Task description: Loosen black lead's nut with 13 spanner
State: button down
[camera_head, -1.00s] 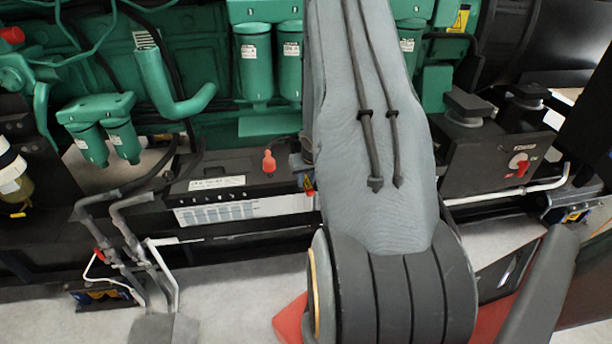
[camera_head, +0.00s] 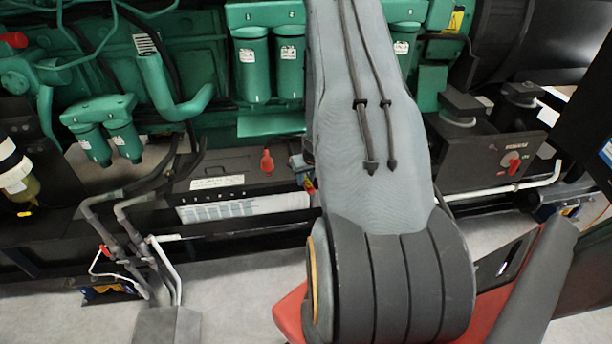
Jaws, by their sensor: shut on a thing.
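My grey arm runs up the middle of the head view and hides what lies behind it. My gripper cannot be made out behind it, and neither can the 13 spanner. The black lead's nut is not visible either. A black battery box (camera_head: 217,165) with a white label sits low before the green engine, left of my arm. A red cap (camera_head: 267,161) stands up on its top. A small blue-grey part (camera_head: 301,164) shows at the arm's left edge, close to the cap; I cannot tell what it is.
Green filters (camera_head: 253,65) hang above the box. A black box with a red rotary switch (camera_head: 513,161) is at right. Grey pipes (camera_head: 128,235) and a white pipe (camera_head: 170,270) rise at lower left. Grey floor (camera_head: 240,285) lies clear in front.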

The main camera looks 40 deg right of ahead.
jog(key=shift+s+d+r+n+y+p, duration=0.15)
jog(key=shift+d+n+p, duration=0.25)
jog(key=shift+p, duration=1.1)
jog(key=shift+w+d+n+y+p, duration=0.15)
jog(key=shift+d+p, duration=0.35)
jog(key=shift+p, duration=0.95)
jog(key=shift+s, duration=0.1)
jog(key=shift+s+d+n+y, duration=0.15)
jog(key=shift+d+n+y, duration=0.15)
jog(key=shift+d+n, duration=0.75)
jog(key=shift+d+n+y, duration=0.4)
jog(key=shift+d+n, duration=0.4)
jog(key=shift+d, duration=0.35)
jog(key=shift+d+n+y+b, duration=0.3)
jog(key=shift+d+n, duration=0.6)
jog(key=shift+d, duration=0.2)
